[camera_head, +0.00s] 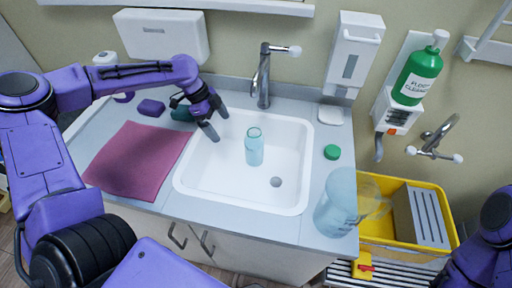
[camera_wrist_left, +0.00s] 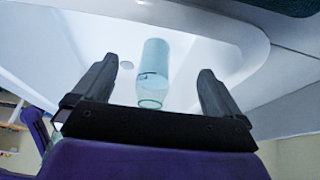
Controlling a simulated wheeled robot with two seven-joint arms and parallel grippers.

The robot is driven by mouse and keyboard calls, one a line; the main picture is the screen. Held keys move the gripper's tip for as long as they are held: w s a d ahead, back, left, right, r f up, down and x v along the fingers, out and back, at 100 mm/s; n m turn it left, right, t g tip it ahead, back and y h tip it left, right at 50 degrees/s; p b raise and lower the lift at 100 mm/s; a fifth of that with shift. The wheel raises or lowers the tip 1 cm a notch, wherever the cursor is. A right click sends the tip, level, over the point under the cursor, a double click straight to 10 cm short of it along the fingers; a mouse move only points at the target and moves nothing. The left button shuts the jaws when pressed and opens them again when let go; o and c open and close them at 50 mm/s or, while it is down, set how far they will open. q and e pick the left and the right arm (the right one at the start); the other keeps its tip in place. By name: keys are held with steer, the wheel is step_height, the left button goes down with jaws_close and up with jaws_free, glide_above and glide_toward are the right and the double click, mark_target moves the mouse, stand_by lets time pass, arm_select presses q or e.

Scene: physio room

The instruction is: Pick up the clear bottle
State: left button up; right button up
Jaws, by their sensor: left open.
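The clear bottle (camera_head: 254,150), pale blue and see-through with an open mouth, stands upright in the white sink (camera_head: 215,184), left of the drain. My left gripper (camera_head: 217,123) is open and empty, above the sink to the left of the bottle and apart from it. In the left wrist view the bottle (camera_wrist_left: 154,72) shows beyond and between the two spread fingers (camera_wrist_left: 158,66), with its mouth towards the camera. My right gripper is out of view; only part of the right arm shows at the lower right.
The faucet (camera_head: 263,80) rises behind the sink. A pink cloth (camera_head: 138,160) lies left, with purple (camera_head: 151,107) and teal items near it. A green cap (camera_head: 332,152) and a translucent blue jug (camera_head: 336,207) are on the right counter. A yellow bin (camera_head: 447,215) stands beyond.

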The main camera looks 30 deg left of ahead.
mark_target(256, 134)
arm_select(q)
steer(key=w+d, duration=0.1)
steer(key=d, duration=0.2)
steer(key=w+d+p, duration=0.1)
steer(key=d, duration=0.3)
steer(key=w+d, duration=0.1)
steer(key=d, duration=0.3)
steer(key=shift+r+p, duration=0.1)
steer(key=shift+p, duration=0.3)
steer(key=x, duration=0.3)
steer(key=shift+a, duration=0.15)
jaws_close()
